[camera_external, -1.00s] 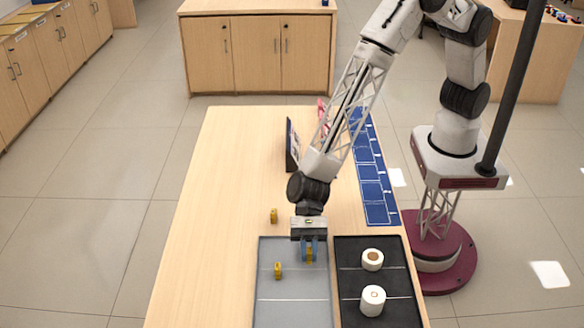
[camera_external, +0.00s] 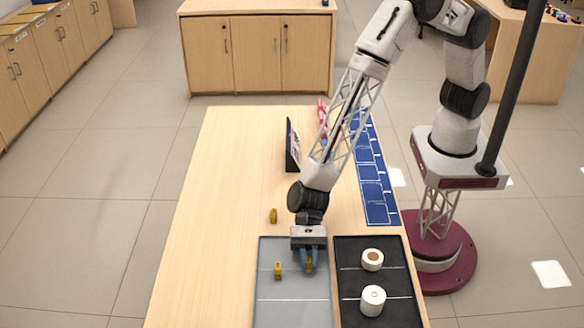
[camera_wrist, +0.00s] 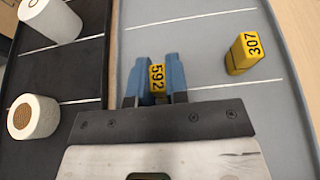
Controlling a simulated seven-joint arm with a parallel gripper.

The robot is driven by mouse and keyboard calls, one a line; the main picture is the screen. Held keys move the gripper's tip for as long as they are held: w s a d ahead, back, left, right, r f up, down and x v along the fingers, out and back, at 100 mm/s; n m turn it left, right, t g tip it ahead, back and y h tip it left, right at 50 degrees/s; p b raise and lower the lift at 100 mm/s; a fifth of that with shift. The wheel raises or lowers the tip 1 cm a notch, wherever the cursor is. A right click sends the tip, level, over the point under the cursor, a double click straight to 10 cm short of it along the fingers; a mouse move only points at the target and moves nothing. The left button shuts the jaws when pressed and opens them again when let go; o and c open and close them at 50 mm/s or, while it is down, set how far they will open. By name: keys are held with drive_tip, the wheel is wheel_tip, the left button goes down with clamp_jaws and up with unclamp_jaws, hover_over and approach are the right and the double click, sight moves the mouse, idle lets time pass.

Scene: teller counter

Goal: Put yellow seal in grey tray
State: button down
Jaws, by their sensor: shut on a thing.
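My gripper (camera_external: 309,262) is low over the grey tray (camera_external: 292,313), its blue fingers shut on a yellow seal (camera_wrist: 157,78) marked 592. Whether this seal touches the tray floor I cannot tell. A second yellow seal (camera_external: 278,270), marked 307 in the wrist view (camera_wrist: 244,54), stands in the grey tray to the left of my gripper, apart from it. A third yellow seal (camera_external: 273,215) stands on the table just beyond the tray's far edge.
A black tray (camera_external: 348,318) adjoins the grey one on the right, holding two white rolls (camera_external: 372,260) (camera_external: 373,300). A blue marked strip (camera_external: 370,180) runs along the table's right side. A dark upright panel (camera_external: 293,146) stands farther back. The table's left side is clear.

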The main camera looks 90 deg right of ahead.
drive_tip(key=shift+f, duration=0.15)
drive_tip(key=c, duration=1.1)
unclamp_jaws()
drive_tip(key=shift+d+r, duration=0.1)
drive_tip(key=shift+r, duration=0.1)
drive_tip(key=shift+v, duration=5.9)
